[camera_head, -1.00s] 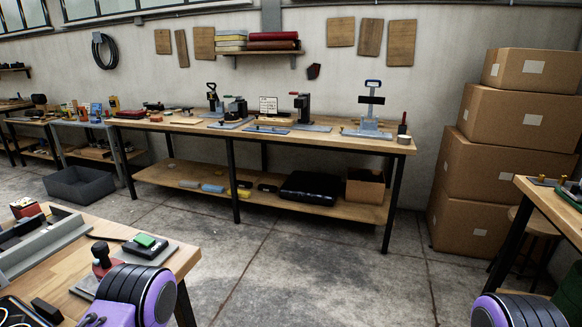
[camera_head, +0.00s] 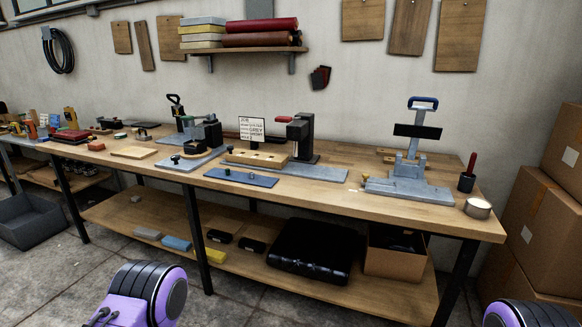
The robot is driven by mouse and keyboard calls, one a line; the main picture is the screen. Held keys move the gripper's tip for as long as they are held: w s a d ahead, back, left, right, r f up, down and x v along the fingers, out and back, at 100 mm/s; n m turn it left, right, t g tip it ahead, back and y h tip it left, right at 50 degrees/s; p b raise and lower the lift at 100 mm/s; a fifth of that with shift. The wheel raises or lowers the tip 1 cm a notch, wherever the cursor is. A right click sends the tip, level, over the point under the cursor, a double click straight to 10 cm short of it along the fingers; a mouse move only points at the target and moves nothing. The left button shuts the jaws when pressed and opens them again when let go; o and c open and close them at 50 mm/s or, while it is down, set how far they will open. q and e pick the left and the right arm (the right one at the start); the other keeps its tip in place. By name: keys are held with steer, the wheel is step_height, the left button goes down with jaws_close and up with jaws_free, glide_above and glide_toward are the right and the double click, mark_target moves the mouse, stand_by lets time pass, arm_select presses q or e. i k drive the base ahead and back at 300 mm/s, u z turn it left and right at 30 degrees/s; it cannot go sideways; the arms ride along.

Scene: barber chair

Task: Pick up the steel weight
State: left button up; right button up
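A short round grey cylinder with a pale top (camera_head: 477,208) stands at the right front corner of the long wooden workbench (camera_head: 440,215). It may be the steel weight, but I cannot tell for sure at this distance. Two purple and black parts of my own arms show at the bottom left and bottom right edges. Neither gripper is in view, and both arm parts are well short of the bench.
A grey press with a blue handle (camera_head: 412,170) and a dark cup with a red-handled tool (camera_head: 467,178) stand near the cylinder. Cardboard boxes (camera_head: 545,215) are stacked at the right. A lower shelf (camera_head: 350,285) holds a black case (camera_head: 312,250). Floor shows at the left.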

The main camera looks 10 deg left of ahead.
mark_target(144, 137)
steer(key=i, duration=1)
steer(key=u, duration=2.65)
steer(key=i, duration=5.3)
steer(key=z, duration=1.7)
